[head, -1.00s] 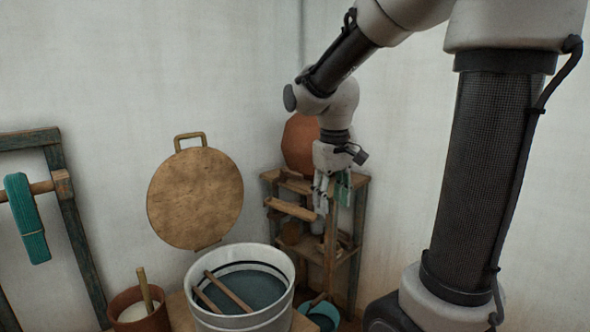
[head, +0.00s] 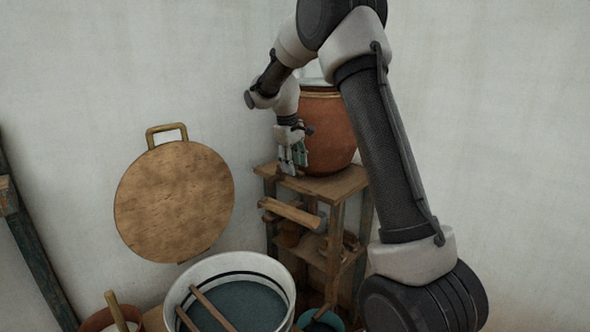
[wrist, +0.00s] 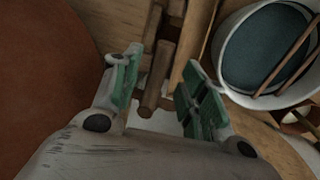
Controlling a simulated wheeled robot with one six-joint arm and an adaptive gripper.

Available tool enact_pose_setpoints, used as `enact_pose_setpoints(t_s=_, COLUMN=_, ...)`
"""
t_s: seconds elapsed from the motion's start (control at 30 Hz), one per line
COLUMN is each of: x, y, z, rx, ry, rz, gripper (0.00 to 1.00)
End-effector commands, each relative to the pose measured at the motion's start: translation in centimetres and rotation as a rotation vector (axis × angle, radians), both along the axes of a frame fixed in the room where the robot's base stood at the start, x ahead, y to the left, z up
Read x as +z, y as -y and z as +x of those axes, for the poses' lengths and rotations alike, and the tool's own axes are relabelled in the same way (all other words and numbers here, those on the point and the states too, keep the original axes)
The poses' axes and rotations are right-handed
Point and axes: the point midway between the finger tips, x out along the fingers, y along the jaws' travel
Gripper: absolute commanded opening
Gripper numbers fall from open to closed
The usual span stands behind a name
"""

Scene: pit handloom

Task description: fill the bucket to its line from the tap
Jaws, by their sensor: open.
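My gripper (head: 290,170) is open at the front of the large terracotta pot (head: 335,135), above the wooden stand's top. In the wrist view its green-padded fingers (wrist: 158,98) are apart, with a brown wooden peg (wrist: 156,82) showing between them, perhaps the pot's tap. I cannot tell whether they touch it. A small teal bucket (head: 333,319) stands low by the stand, mostly cut off; no line on it shows. A larger white tub (head: 180,292) holds dark blue liquid and two sticks. A dark line runs inside its wall. It also shows in the wrist view (wrist: 222,45).
The wooden stand (head: 335,187) has lower shelves with small pots and a bar (head: 292,214) jutting from its front. A small brown pot (head: 98,321) with a stick stands at the lower left.

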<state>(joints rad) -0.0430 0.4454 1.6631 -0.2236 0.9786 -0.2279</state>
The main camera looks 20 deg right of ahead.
Motion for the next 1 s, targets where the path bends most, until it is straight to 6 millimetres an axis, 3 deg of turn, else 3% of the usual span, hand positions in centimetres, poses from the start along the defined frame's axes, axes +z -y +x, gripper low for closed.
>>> enact_pose_setpoints(t_s=0.2, x=-2.2, y=0.4, z=0.1, rx=-0.002, ry=0.0, rz=0.001, gripper=0.43)
enact_pose_setpoints(t_s=0.47, x=-2.5, y=0.5, z=0.2, rx=-0.002, ry=0.001, rz=0.001, gripper=0.43)
enact_pose_setpoints(t_s=0.5, x=-2.4, y=0.5, z=0.2, rx=-0.002, ry=0.001, rz=0.001, gripper=0.41)
enact_pose_setpoints(t_s=0.73, x=-2.4, y=0.5, z=0.2, rx=-0.002, ry=0.001, rz=0.001, gripper=0.0)
enact_pose_setpoints(t_s=1.0, x=-2.4, y=0.0, z=0.1, rx=-0.047, ry=0.002, rz=0.002, gripper=0.0)
